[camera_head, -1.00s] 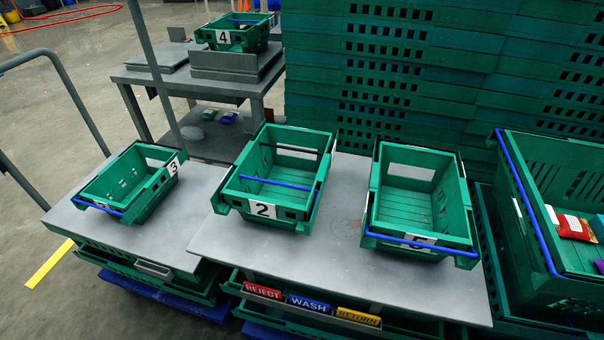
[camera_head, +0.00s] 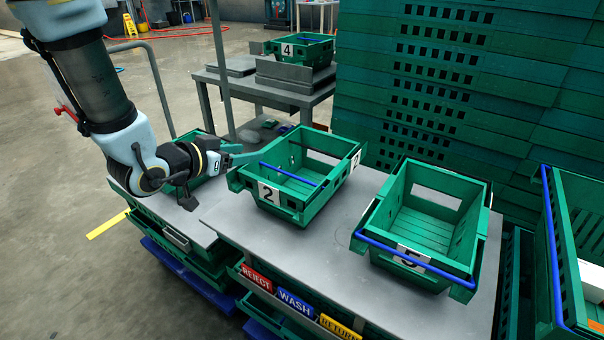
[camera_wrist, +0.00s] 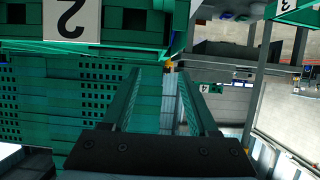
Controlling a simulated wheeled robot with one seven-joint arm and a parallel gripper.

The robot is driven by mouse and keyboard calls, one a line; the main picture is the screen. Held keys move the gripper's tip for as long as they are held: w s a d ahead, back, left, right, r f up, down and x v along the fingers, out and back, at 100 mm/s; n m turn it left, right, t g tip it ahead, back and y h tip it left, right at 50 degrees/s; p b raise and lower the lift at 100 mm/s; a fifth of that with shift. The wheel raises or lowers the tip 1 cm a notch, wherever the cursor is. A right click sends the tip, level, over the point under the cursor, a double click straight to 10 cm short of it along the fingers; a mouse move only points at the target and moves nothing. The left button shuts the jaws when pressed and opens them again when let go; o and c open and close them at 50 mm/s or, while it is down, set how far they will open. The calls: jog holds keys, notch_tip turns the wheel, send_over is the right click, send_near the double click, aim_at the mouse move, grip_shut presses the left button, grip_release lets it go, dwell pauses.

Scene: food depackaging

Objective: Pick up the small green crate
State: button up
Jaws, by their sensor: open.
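Several small green crates are in the head view. Crate 2 (camera_head: 318,195) stands upright and empty on the grey table, with a blue bar across it. Crate 5 (camera_head: 468,222) stands empty to its right, its blue bar at the front. Crate 3, on the left, is mostly hidden behind my arm. My gripper (camera_head: 245,153) is at the left side of crate 2, above crate 3; whether it touches crate 2 is unclear. In the wrist view my gripper (camera_wrist: 167,72) has its green fingers apart with nothing held between them. Crate 2 (camera_wrist: 125,22) shows upside down at upper left there.
Crate 4 (camera_head: 318,52) sits on a farther grey bench. Tall stacked green crates (camera_head: 430,90) form a wall behind. A larger green crate (camera_head: 572,215) is at right. REJECT, WASH and RETURN signs (camera_head: 295,300) line the table front. Floor is free at left.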

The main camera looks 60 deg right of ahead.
aim_at(264, 150)
jog(key=x, duration=0.4)
jog(key=shift+w+f+p+x, duration=0.15)
jog(key=shift+p+x, duration=0.35)
jog(key=shift+x, duration=0.8)
jog(key=shift+w+f+p+x, duration=0.15)
jog(key=shift+p+x, duration=0.35)
jog(key=shift+x, duration=0.85)
jog(key=shift+a, duration=0.1)
jog(key=shift+c, duration=0.2)
grip_shut()
jog(key=shift+r, duration=0.1)
